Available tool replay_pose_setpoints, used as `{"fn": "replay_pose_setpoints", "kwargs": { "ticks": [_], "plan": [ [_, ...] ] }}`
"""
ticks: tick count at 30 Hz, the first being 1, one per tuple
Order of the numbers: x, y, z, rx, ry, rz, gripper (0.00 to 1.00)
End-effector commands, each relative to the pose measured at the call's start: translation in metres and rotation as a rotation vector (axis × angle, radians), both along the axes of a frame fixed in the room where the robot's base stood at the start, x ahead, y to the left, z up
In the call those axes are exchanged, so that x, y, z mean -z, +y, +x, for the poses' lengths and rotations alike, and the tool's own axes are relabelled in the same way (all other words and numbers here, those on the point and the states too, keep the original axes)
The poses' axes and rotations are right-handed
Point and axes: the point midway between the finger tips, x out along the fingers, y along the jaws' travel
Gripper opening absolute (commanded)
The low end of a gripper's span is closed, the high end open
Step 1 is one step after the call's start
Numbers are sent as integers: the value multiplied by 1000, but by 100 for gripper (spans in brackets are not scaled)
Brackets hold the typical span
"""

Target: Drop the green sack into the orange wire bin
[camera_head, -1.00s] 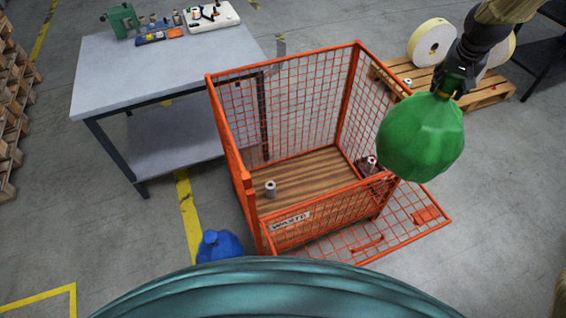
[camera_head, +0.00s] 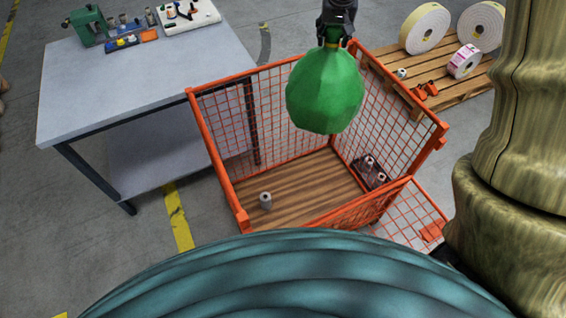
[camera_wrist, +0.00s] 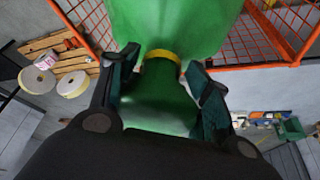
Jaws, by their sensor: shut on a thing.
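The green sack (camera_head: 325,92) hangs from my gripper (camera_head: 335,38) in the head view, in front of the far part of the orange wire bin (camera_head: 218,168). In the wrist view my gripper (camera_wrist: 165,85) is shut on the sack's neck, by a yellow tie (camera_wrist: 162,55); the sack (camera_wrist: 165,25) fills the top middle. The bin has a wooden floor (camera_head: 300,182), a low front side and a lowered mesh flap (camera_head: 405,215). The sack appears above the bin's floor; its exact height over the rim is hard to tell. The bin's mesh (camera_wrist: 285,30) also shows in the wrist view.
A small grey roll (camera_head: 265,200) and a dark tray with small rolls (camera_head: 370,172) lie in the bin. A grey table (camera_head: 130,75) with tools stands left. A pallet (camera_head: 440,90) with label rolls stands at the back right. My own body covers the bottom.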

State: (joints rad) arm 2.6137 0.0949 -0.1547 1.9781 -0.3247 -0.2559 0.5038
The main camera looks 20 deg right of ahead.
Motion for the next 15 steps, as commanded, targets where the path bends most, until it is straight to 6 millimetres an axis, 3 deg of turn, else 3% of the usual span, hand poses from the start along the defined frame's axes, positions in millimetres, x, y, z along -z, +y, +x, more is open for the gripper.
{"fn": "replay_pose_setpoints", "kwargs": {
  "ticks": [7,15],
  "plan": [
    [4,1,1,-1,-2,0,0],
    [26,3,2,-5,-1,-1,0]
  ]
}}
